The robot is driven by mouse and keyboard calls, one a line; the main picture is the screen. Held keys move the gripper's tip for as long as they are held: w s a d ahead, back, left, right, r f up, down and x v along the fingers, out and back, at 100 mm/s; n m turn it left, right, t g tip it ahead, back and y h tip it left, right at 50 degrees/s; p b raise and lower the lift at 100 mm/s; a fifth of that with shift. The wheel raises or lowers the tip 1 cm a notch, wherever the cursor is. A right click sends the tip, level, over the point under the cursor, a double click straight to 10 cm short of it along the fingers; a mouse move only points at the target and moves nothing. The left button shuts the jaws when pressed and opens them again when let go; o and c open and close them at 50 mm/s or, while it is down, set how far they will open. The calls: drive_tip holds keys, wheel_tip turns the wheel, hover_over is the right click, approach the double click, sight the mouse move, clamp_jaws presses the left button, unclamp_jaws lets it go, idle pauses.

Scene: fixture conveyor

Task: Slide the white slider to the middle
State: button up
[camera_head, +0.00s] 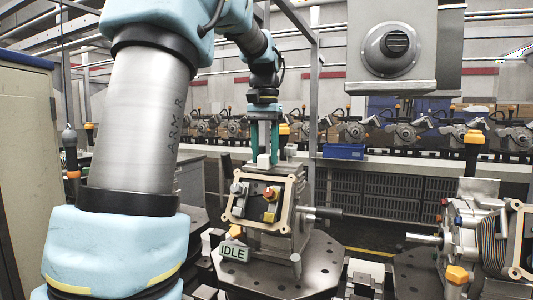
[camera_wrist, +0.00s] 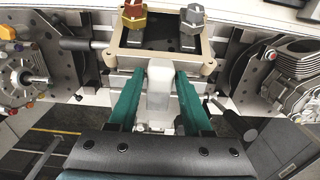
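The white slider (camera_head: 263,160) is a small pale block at the top of the fixture, behind the tan-framed panel (camera_head: 237,214). In the wrist view the slider (camera_wrist: 159,88) stands between the two teal fingers of my gripper (camera_wrist: 159,75). In the head view my gripper (camera_head: 265,155) points straight down with one finger on each side of the slider. The fingers look apart, with narrow gaps to the slider's sides. The slider's track is mostly hidden, so I cannot tell its exact place along it.
The panel carries a red-and-yellow knob (camera_head: 270,205) and a grey knob (camera_head: 238,188), close to the fingers. A lever (camera_head: 325,212) sticks out right of the fixture. The fixture stands on a round metal plate (camera_head: 318,262). Another machine (camera_head: 480,235) is at the right.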

sight(265, 155)
drive_tip(key=shift+o, duration=1.4)
wheel_tip(265, 155, up, 11)
drive_tip(key=shift+b, duration=0.35)
drive_tip(key=shift+f, duration=0.15)
